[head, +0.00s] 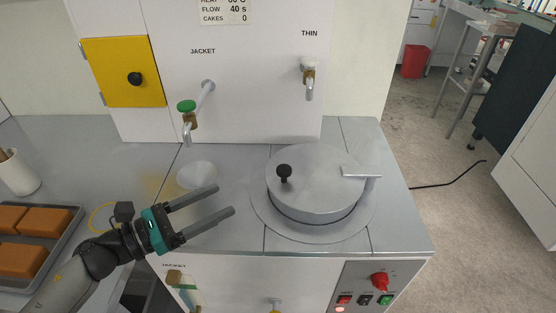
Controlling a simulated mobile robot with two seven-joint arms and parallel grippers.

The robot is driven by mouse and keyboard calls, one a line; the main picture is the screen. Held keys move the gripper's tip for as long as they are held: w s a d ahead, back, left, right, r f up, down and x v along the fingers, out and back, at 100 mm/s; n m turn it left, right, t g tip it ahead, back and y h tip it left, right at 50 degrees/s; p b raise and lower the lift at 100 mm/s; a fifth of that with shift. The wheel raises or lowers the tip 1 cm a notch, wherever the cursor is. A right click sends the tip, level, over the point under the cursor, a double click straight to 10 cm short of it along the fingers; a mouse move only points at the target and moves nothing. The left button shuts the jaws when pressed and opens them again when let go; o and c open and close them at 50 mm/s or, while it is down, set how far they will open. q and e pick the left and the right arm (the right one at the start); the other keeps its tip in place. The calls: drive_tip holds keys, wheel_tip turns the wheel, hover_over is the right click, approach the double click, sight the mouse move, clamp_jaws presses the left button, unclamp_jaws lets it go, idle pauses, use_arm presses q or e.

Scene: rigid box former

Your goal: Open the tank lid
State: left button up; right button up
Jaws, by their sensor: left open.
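The tank lid (325,184) is a round grey metal disc with a black knob (284,172) on its left side and a flat hinge plate (361,171) at its right. It lies flat over the round tank (312,212) set in the grey worktop, and looks closed. My left gripper (225,200) is open and empty, to the left of the lid. Its two dark fingers point right toward the lid, apart from the knob. My right gripper is not in view.
A white panel behind carries a green-handled jacket tap (187,116), a thin tap (309,80) and a yellow door (122,72). A funnel (197,176) sits behind my left gripper. A tray (72,230) of orange-brown blocks is at left. Red knob (380,281) and switches are on the front.

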sight(278, 171)
use_arm(q)
drive_tip(key=x, duration=0.3)
drive_tip(key=shift+s+d+r, duration=0.15)
drive_tip(key=shift+d, duration=0.05)
drive_tip(key=p+x, duration=0.1)
drive_tip(key=x, duration=0.9)
drive_tip(key=shift+d, duration=0.1)
drive_tip(key=shift+w+d, duration=0.55)
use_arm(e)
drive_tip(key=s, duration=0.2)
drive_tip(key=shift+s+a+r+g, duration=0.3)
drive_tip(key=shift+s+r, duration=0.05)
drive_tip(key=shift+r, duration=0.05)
use_arm(q)
drive_tip(key=shift+c, duration=0.2)
clamp_jaws()
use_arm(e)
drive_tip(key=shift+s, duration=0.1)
